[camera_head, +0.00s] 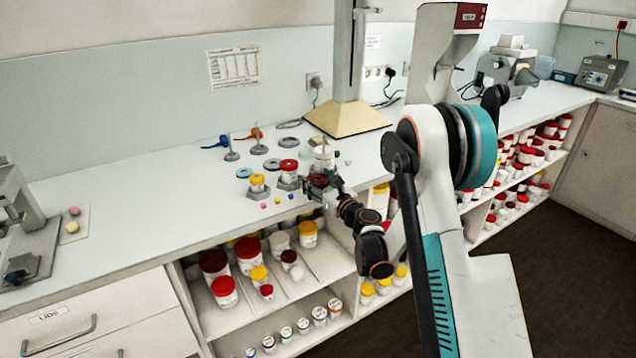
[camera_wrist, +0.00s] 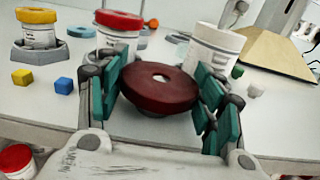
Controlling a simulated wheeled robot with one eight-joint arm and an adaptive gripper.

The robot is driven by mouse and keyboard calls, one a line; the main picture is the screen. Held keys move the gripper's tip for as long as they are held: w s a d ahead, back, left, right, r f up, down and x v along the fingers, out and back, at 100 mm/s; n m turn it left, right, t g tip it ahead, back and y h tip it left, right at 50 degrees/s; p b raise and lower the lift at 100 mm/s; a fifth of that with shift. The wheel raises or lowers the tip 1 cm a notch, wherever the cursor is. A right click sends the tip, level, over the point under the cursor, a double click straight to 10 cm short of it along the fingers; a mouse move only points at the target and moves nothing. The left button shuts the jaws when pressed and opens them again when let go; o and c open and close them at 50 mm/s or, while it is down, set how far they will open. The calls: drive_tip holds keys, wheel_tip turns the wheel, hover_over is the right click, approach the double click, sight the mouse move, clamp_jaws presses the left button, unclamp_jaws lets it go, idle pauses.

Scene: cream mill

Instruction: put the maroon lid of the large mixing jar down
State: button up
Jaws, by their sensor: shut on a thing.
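The maroon lid (camera_wrist: 160,90) is a thick round disc with a small hole in its middle. My gripper (camera_wrist: 164,72) is shut on it, with teal finger pads on its left and right sides. In the head view, my gripper (camera_head: 322,187) holds the lid (camera_head: 318,181) at the counter's front edge. I cannot tell whether the lid touches the counter. A white jar without a lid (camera_wrist: 212,52), which may be the large mixing jar, stands just behind the lid; it also shows in the head view (camera_head: 323,157).
A red-lidded jar (camera_wrist: 118,22) and a yellow-lidded jar (camera_wrist: 38,32) stand in grey holders to the left. Yellow (camera_wrist: 63,85) and blue (camera_wrist: 22,77) cubes lie near them. A beige stand base (camera_head: 346,119) is behind. The counter's left stretch (camera_head: 150,190) is clear.

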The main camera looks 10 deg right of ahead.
drive_tip(key=shift+f+b, duration=0.3)
drive_tip(key=shift+f, duration=0.15)
drive_tip(key=shift+f, duration=0.1)
drive_tip(key=shift+s, duration=0.1)
drive_tip(key=o, duration=1)
